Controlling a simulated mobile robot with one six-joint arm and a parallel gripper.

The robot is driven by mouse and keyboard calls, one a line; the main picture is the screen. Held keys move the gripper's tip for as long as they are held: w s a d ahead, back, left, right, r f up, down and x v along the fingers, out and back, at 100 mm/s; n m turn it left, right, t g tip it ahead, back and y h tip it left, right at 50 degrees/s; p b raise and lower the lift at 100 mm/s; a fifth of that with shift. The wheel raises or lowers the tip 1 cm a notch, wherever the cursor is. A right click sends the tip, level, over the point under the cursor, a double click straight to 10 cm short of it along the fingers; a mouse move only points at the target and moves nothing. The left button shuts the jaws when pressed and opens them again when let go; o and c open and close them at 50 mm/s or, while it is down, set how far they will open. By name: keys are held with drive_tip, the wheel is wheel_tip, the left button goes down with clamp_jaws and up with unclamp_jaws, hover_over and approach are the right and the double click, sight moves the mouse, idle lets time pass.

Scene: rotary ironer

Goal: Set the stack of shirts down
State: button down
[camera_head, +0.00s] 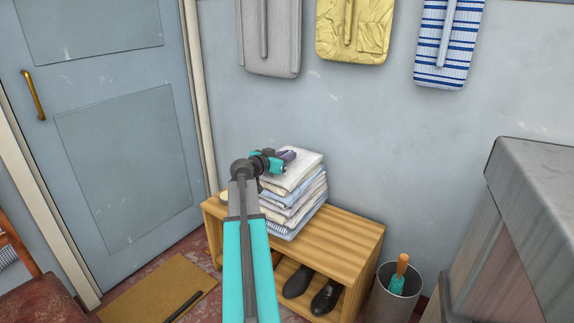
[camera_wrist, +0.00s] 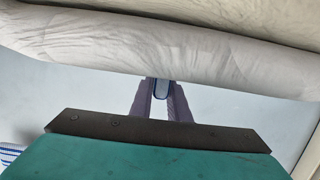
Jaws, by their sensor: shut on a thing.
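The stack of shirts (camera_head: 298,200) is a pile of folded white, cream and pale blue cloth on the left part of a wooden shoe rack (camera_head: 352,250). My gripper (camera_head: 288,156) is at the upper left of the stack. In the wrist view, my gripper (camera_wrist: 160,88) has its two grey fingers close together, shut on a small dark-edged, pale piece between the tips. A pale folded shirt (camera_wrist: 150,55) runs across the view just beyond the fingertips. Whether the stack's underside rests fully on the rack is partly hidden by my arm.
Black shoes (camera_head: 312,287) sit in the rack's lower shelf. A grey bin (camera_head: 397,290) with an orange-handled tool stands right of the rack. A large grey cabinet (camera_head: 540,200) is at the right. A brown mat (camera_head: 165,290) lies before the blue door (camera_head: 120,140). Boards hang on the wall above.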

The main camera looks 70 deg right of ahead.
drive_tip(key=shift+a+f+b, duration=0.1)
drive_tip(key=shift+f+b, duration=0.35)
drive_tip(key=shift+f, duration=1.25)
drive_tip(key=c, duration=1.5)
unclamp_jaws()
drive_tip(key=shift+w+f, duration=0.1)
drive_tip(key=shift+f, duration=0.2)
drive_tip(key=o, duration=1.5)
drive_tip(key=shift+r, duration=0.25)
drive_tip(key=shift+p+v, duration=0.55)
drive_tip(key=shift+v, duration=5.4)
drive_tip(key=shift+f, duration=0.1)
